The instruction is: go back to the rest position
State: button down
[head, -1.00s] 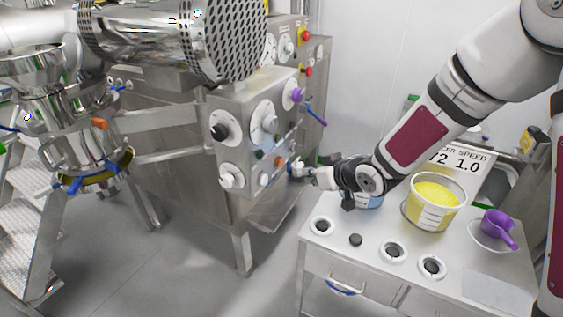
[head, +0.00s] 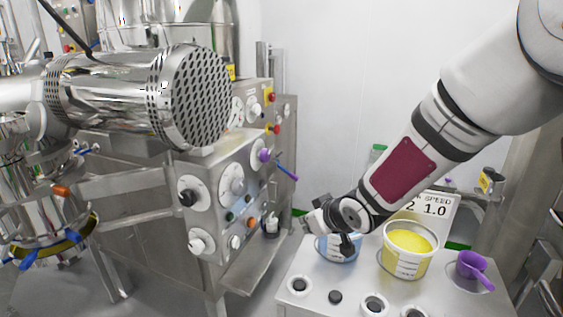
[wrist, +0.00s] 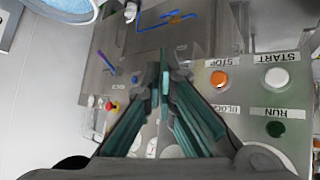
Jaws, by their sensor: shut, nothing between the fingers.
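My gripper (head: 318,210) is at the lower end of my arm in the head view, right of the machine's control panel (head: 222,180) and just above a blue-labelled tub (head: 338,250). In the wrist view my gripper (wrist: 162,88) shows its green-lined fingers closed together at the tips, with nothing held. Behind the fingers the wrist view shows part of a panel, with an orange button (wrist: 219,79) by a STOP label and a white START button (wrist: 277,77). The fingertips appear clear of the panel, but the exact gap cannot be told.
A steel table (head: 318,304) holds a tub of yellow material (head: 408,250), a purple scoop (head: 473,268) and round black-centred fittings. A speed sign (head: 440,212) stands behind them. A large perforated steel cylinder (head: 196,97) projects at left. The wall area above the table is open.

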jog(key=s+d+r+m+h, duration=0.2)
jog(key=s+d+r+h, duration=0.1)
jog(key=s+d+r, duration=0.4)
jog(key=s+d+r+m+g, duration=0.1)
jog(key=s+d+r+m, duration=0.1)
jog(key=s, duration=1)
jog(key=s+d+r+m+g+h, duration=0.1)
jog(key=s+d+r, duration=0.4)
jog(key=s, duration=0.7)
jog(key=shift+d+r+m+g, duration=0.15)
jog(key=shift+r+m+g, duration=0.3)
jog(key=shift+m, duration=0.55)
jog(key=shift+f, duration=0.1)
